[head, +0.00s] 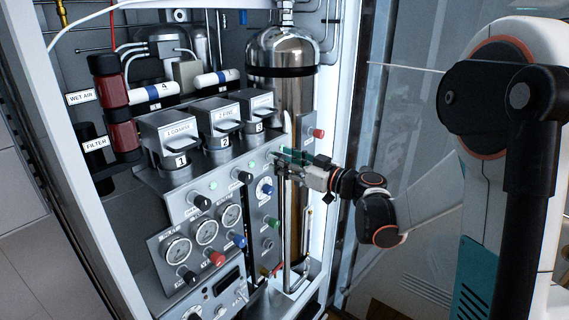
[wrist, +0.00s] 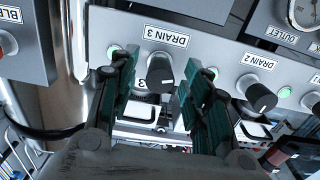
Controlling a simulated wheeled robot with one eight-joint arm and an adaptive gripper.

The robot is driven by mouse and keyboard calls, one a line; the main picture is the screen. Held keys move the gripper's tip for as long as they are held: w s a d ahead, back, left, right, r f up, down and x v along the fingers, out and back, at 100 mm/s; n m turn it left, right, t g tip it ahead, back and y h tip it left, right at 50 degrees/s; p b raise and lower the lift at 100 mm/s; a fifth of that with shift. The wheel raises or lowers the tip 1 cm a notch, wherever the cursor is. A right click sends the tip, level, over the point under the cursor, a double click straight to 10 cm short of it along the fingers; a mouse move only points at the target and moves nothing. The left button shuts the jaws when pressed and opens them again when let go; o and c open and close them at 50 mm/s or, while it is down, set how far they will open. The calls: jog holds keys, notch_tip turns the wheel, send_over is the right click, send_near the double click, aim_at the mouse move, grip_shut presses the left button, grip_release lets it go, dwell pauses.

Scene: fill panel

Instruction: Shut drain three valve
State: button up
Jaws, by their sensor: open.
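The drain three valve is a dark knob (wrist: 159,74) with a grey collar, beside the upside-down "DRAIN 3" label (wrist: 166,36) in the wrist view. My gripper (wrist: 157,80) is open, its green-padded fingers on either side of the knob. I see a gap between the right finger and the knob; whether the left finger touches it I cannot tell. In the head view my gripper (head: 284,160) is at the right end of the sloped valve panel (head: 225,194), and it hides the drain three knob there.
The drain two knob (wrist: 257,93) sits to the right in the wrist view, with a green lamp (wrist: 209,74) nearby. In the head view, canister housings (head: 215,118) stand above the panel and gauges (head: 205,230) below. A metal cylinder (head: 282,60) and the cabinet frame (head: 350,100) are close by.

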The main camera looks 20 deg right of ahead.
grip_shut()
jog(key=shift+m, duration=0.3)
jog(key=m, duration=2.1)
jog(key=shift+a, duration=0.15)
jog(key=shift+m, duration=0.3)
dwell(0.5)
